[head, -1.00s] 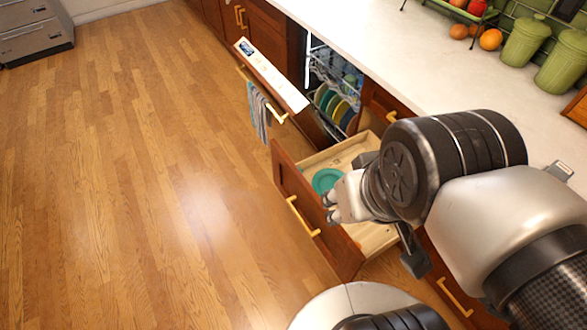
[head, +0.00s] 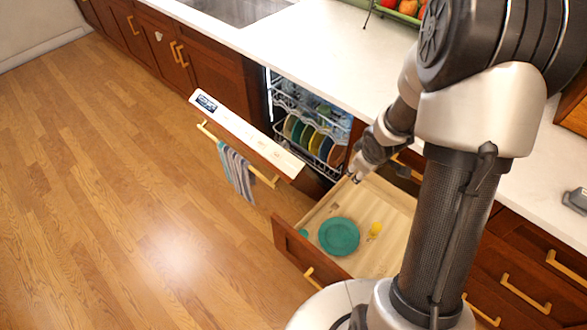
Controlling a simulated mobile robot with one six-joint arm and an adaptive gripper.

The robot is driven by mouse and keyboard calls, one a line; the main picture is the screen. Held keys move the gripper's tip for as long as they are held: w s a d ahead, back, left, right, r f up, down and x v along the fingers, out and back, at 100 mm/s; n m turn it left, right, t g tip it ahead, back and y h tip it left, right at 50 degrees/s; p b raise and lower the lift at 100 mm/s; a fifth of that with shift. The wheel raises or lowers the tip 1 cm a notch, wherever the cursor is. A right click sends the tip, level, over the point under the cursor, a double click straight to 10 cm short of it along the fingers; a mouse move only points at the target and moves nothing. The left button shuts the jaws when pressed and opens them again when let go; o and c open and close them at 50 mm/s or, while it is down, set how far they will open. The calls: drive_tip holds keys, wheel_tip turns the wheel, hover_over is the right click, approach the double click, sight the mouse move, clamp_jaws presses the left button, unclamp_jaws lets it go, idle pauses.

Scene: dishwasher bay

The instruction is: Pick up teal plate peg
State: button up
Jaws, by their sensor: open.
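A teal plate (head: 339,236) lies flat in the open wooden drawer (head: 385,207), near its front. A small teal piece (head: 303,233) shows at the drawer's left front corner, and I cannot tell what it is. My gripper (head: 353,179) is open and empty. It is above the drawer's back left corner, close to the dishwasher's lower rack and apart from the teal plate. Several plates (head: 314,137) in green, yellow, blue and orange stand upright in the dishwasher rack. I cannot make out a separate teal peg.
A small yellow object (head: 375,229) lies beside the teal plate in the drawer. The dishwasher door (head: 245,135) is partly lowered, with a striped towel (head: 236,171) on its handle. The white counter (head: 290,52) runs behind. The floor at left is clear.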

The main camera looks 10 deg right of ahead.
wheel_tip(320, 180, down, 13)
drive_tip(key=s+a+n+y+p, duration=0.1)
drive_tip(key=s+a+n+y, duration=0.1)
drive_tip(key=y, duration=0.1)
drive_tip(key=n+y+p, duration=0.1)
drive_tip(key=y, duration=0.2)
approach(307, 235)
drive_tip(key=b+x, duration=0.4)
drive_tip(key=x, duration=0.1)
drive_tip(key=shift+s, duration=0.2)
drive_tip(key=shift+b+x, duration=1.5)
drive_tip(key=shift+x, duration=1.7)
drive_tip(key=shift+a+r, duration=0.1)
drive_tip(key=shift+r, duration=0.05)
drive_tip(key=shift+c, duration=0.3)
drive_tip(key=c, duration=0.9)
drive_tip(key=shift+w, duration=0.1)
